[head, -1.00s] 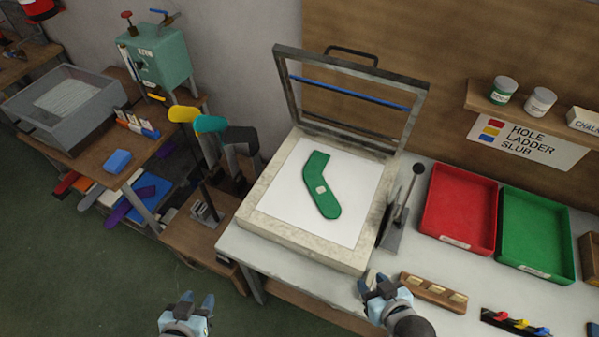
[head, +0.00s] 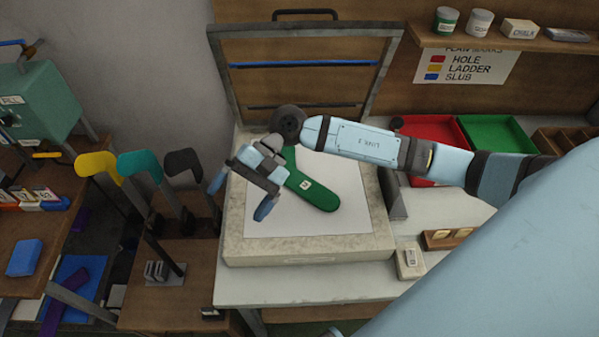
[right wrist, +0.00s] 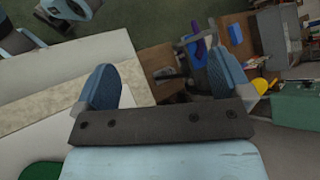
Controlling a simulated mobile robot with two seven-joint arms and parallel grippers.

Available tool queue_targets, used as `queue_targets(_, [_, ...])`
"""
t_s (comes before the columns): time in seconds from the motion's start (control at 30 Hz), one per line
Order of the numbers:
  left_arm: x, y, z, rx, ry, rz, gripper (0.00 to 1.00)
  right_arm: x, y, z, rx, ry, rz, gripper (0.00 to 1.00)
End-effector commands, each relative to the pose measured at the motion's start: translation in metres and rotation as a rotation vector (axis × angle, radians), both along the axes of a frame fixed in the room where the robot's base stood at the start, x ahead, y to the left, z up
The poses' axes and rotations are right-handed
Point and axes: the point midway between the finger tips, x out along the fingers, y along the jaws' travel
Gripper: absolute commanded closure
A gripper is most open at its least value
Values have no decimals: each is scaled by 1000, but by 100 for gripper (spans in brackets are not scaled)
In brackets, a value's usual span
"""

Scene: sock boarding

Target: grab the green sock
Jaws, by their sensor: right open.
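The green sock (head: 312,190) lies flat on the white sheet (head: 262,222) of the pale stone-edged press bed, with a small white label on its foot. My right arm reaches across and hides the sock's upper end. My right gripper (head: 239,198) is open and empty, above the left part of the sheet, left of the sock. In the right wrist view its two blue fingers (right wrist: 163,85) are spread with nothing between them. A bit of green, apparently the sock (right wrist: 42,171), shows at the lower left there. My left gripper is out of view.
The press's hinged frame (head: 300,28) stands raised behind the bed. Yellow, teal and black sock forms (head: 140,165) stand to the left. Red (head: 432,130) and green (head: 490,133) trays lie at the back right, partly behind my arm. A small block (head: 409,260) sits at the bed's right corner.

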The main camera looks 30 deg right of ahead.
Motion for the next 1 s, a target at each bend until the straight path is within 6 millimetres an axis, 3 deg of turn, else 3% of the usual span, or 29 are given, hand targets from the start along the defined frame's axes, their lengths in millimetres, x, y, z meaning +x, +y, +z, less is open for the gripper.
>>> queue_targets(0.03, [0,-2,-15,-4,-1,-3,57,14,-28,-18,-149,-175,120,3])
queue_targets(0.07, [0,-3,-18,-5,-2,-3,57,21,-44,-23,-232,-264,194,3])
queue_targets(0.2, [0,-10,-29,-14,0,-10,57,52,-118,-29,-566,-521,488,3])
queue_targets(0.3, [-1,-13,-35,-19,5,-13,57,65,-155,-22,-723,-594,625,3])
queue_targets(0.4, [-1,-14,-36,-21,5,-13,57,72,-175,-17,-808,-619,701,3])
queue_targets(0.53, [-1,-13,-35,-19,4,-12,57,74,-182,-28,-837,-622,732,3])
queue_targets(0.83, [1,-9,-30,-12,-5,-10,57,73,-181,-84,-832,-622,731,3])
queue_targets(1.0, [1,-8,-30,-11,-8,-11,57,73,-182,-98,-833,-624,730,3])
